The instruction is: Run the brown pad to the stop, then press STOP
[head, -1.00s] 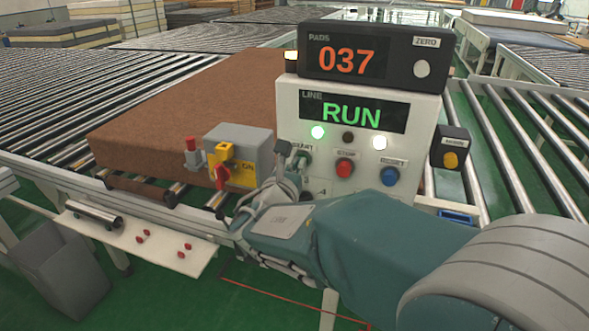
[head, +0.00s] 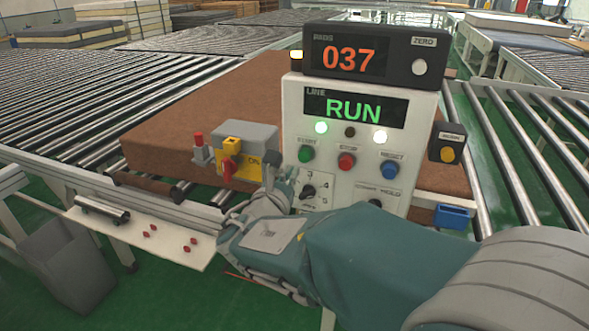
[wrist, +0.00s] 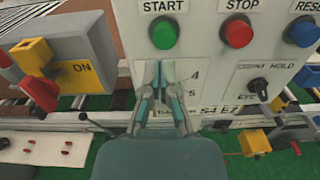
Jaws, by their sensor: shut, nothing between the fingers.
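The brown pad (head: 200,105) lies on the rollers behind the control box (head: 327,187), and its right part shows beyond the box. The line display (head: 352,108) reads RUN in green. The red STOP button (head: 346,161) is on the box front between green START (head: 306,153) and blue RESET (head: 392,173). STOP (wrist: 238,32) and START (wrist: 164,33) also show in the wrist view. My gripper (wrist: 160,72) is shut and empty, just below START and left of and below STOP. In the head view my gripper (head: 278,166) is left of the dial. The pad's stop cannot be made out.
A pad counter (head: 349,58) reading 037 sits on top of the box. A grey and yellow switch (head: 243,155) with a red handle stands left of my gripper. A yellow-button box (head: 447,145) is at right. A white shelf (head: 150,237) and grey bin (head: 72,262) are front left.

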